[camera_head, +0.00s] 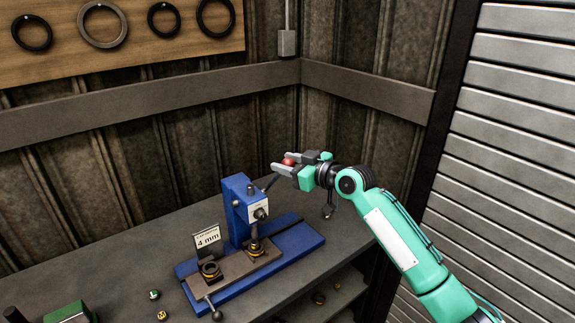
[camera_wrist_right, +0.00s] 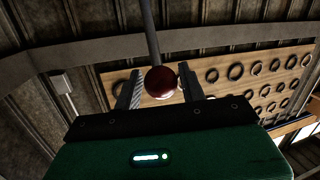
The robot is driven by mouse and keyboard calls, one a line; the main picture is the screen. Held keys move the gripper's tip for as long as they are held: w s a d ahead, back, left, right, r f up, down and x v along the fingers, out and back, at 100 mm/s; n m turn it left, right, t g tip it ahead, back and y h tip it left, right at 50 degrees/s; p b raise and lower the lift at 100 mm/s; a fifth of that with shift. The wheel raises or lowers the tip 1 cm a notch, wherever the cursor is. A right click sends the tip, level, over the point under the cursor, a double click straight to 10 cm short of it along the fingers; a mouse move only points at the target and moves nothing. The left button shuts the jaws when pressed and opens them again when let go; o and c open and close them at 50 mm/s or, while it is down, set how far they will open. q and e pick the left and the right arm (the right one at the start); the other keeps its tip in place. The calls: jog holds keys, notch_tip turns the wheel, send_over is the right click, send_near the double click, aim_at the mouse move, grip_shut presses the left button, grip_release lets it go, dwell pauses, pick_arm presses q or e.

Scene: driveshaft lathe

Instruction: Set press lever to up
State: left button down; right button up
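The blue press (camera_head: 237,205) stands on the grey bench. Its dark press lever (camera_head: 271,182) slants up and to the right from the press head and ends in a red ball knob (camera_head: 289,161). My right gripper (camera_head: 290,162) is at the knob, with one finger on each side of it. In the right wrist view the red knob (camera_wrist_right: 161,82) sits between the two fingers, with a narrow gap visible beside it, so the gripper looks open around it. The lever rod (camera_wrist_right: 151,35) runs upward from the knob there. My left gripper is not in view.
A "4 mm" sign (camera_head: 207,239) stands beside the press's brown fixture (camera_head: 234,266). A green object (camera_head: 69,312) and small round parts (camera_head: 155,294) lie at the lower left. A ring board (camera_head: 125,45) hangs on the wall. Space above the bench's left part is clear.

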jog(key=shift+o, duration=0.7)
jog(key=shift+f, duration=0.15)
jog(key=shift+s+d, duration=0.1)
jog(key=shift+d, duration=0.1)
jog(key=b+v, duration=0.5)
jog(key=v, duration=0.8)
jog(key=shift+s, duration=0.2)
jog(key=shift+d, duration=0.1)
